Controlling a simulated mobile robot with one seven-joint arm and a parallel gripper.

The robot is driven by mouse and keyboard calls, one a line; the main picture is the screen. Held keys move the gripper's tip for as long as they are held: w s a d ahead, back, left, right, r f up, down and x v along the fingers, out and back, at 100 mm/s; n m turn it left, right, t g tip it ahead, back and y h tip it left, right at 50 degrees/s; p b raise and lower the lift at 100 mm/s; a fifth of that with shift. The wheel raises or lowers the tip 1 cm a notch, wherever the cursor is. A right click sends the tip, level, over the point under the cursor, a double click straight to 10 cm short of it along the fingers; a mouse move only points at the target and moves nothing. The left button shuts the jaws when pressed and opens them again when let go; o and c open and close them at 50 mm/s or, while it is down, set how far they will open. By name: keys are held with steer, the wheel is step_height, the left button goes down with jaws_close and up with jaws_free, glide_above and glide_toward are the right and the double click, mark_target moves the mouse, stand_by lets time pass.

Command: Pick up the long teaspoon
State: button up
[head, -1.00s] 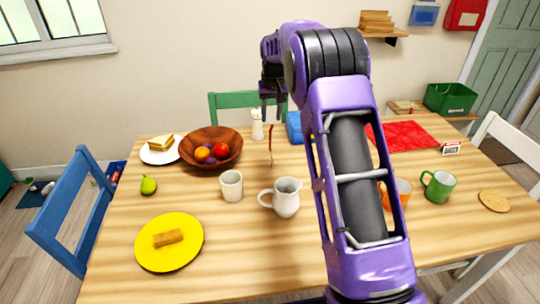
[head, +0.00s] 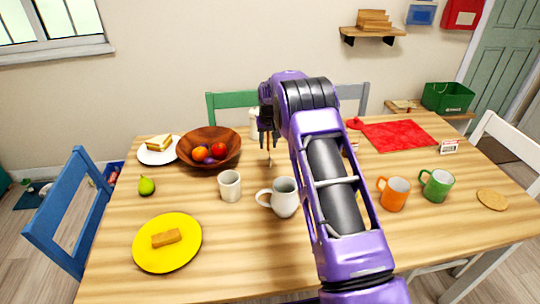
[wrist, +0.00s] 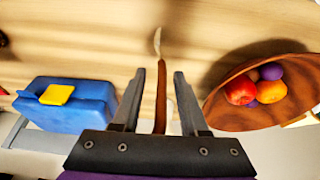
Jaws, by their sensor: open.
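The long teaspoon (wrist: 161,95) shows in the wrist view, with a thin brown handle and a pale end. It runs lengthwise between the two fingers of my open gripper (wrist: 162,74); I cannot tell whether either finger touches it. In the head view my gripper (head: 268,143) points down over the table, right of the wooden bowl. Only a short piece of the teaspoon (head: 269,159) shows there below the fingers; the rest is hidden behind them.
A wooden fruit bowl (head: 231,158) is close on the left. A white shaker (head: 253,120) is behind my gripper. A blue box (wrist: 88,98) shows in the wrist view. Orange (head: 393,196) and green mugs (head: 437,186) stand right.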

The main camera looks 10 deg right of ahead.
steer(key=shift+c, duration=0.2)
jaws_close()
stand_by(0.3)
